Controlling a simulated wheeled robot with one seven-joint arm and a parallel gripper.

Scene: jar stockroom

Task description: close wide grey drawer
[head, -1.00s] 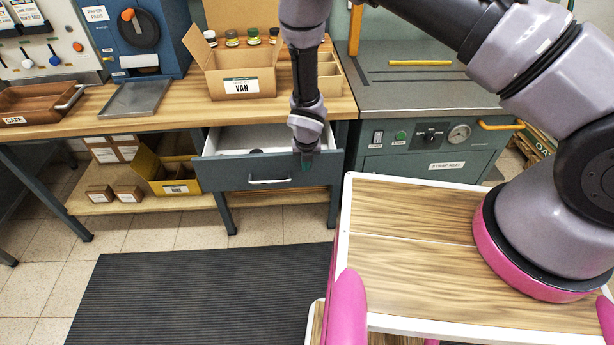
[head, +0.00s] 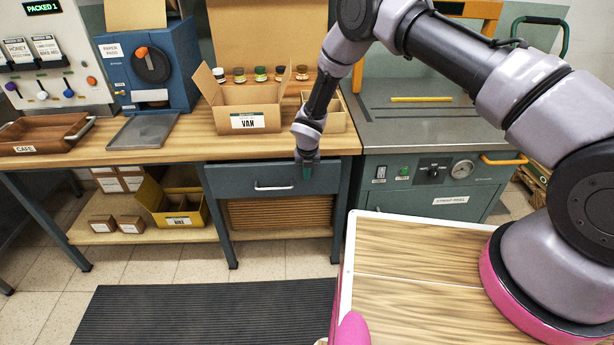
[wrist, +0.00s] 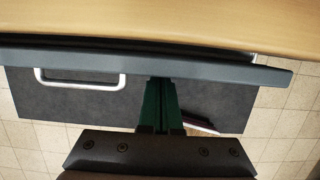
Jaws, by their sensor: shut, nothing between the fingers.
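The wide grey drawer (head: 240,178) is under the wooden worktop. My gripper (head: 307,172) is shut and empty, pointing down at the right part of the drawer front. In the wrist view my gripper (wrist: 162,84) has its green fingers together against or very close to the drawer front (wrist: 60,98); I cannot tell if they touch. The handle (wrist: 80,82) shows left of them.
On the worktop (head: 90,157) stand an open carton marked VAN (head: 247,122), a metal tray (head: 143,131) and a brown CAFE tray (head: 45,137). A yellow bin (head: 172,205) is on the lower shelf. The grey machine (head: 430,175) stands right of the drawer.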

